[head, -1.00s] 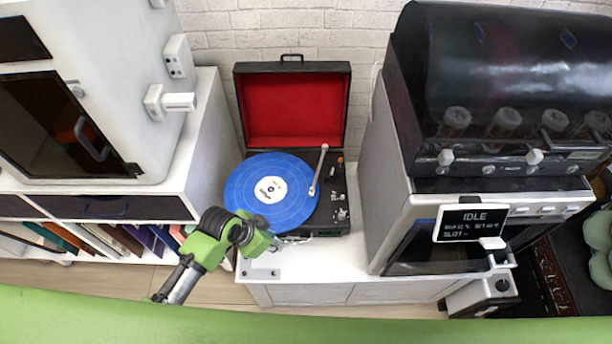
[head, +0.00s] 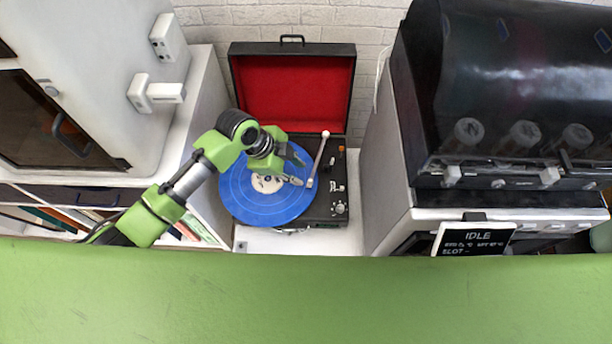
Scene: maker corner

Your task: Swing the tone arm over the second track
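A black turntable (head: 323,211) with an open red-lined lid (head: 294,95) stands on a white cabinet in the head view. A blue record (head: 262,208) with a pale label lies on it. The white tone arm (head: 318,160) runs along the record's right side, its head near the record's right edge. My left gripper (head: 298,168) reaches in over the record from the left. Its fingers are spread apart and point right, close to the tone arm. I cannot tell if they touch it. The gripper hides the upper part of the record. My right gripper is not in view.
A white cabinet unit (head: 90,60) with a dark door stands to the left. A brick wall (head: 340,22) is behind the turntable.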

